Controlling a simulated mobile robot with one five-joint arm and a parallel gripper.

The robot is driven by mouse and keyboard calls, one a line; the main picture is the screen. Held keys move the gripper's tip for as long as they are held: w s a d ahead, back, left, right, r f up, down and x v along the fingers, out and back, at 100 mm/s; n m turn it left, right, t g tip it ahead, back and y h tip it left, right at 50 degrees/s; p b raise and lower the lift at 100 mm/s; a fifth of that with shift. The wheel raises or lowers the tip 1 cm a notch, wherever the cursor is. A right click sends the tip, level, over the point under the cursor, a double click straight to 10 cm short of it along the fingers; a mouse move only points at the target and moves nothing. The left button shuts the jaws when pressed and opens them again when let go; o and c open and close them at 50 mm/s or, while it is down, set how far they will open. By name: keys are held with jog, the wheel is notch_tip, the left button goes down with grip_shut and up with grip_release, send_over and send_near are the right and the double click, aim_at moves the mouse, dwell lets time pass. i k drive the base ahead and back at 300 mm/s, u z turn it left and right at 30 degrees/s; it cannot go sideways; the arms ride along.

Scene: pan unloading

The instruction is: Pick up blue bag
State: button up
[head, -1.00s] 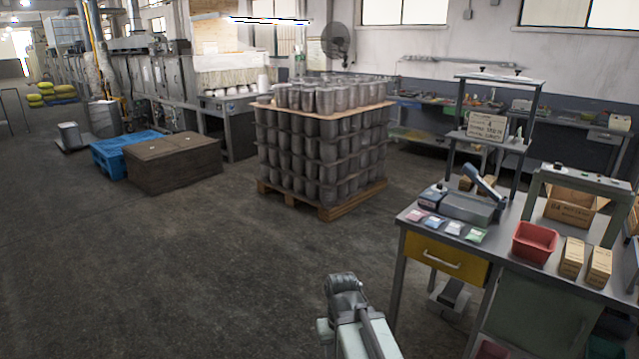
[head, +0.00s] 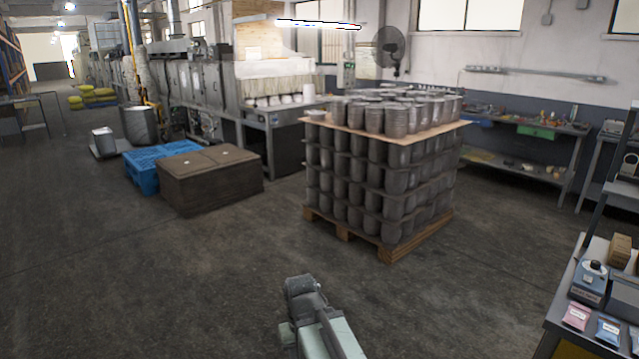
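A small light-blue bag (head: 608,332) lies on the grey workbench (head: 556,332) at the lower right. A pink bag (head: 577,316) lies just left of it. My gripper (head: 300,287) is at the bottom centre, above the open floor and well left of the bench. It is apart from both bags. Its fingertips are not clear enough to show whether it is open or shut.
A pallet stack of grey cans (head: 385,170) stands ahead, right of centre. A brown box (head: 210,180) and blue pallets (head: 142,170) stand to the left. A blue device (head: 590,285) sits behind the bags. The floor (head: 150,280) at the left front is clear.

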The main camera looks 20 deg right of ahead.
aim_at(608, 330)
jog(key=z, duration=0.35)
jog(key=i, duration=1.55)
jog(key=z, duration=0.55)
jog(key=k, duration=0.7)
jog(key=z, duration=0.25)
jog(key=i, duration=0.7)
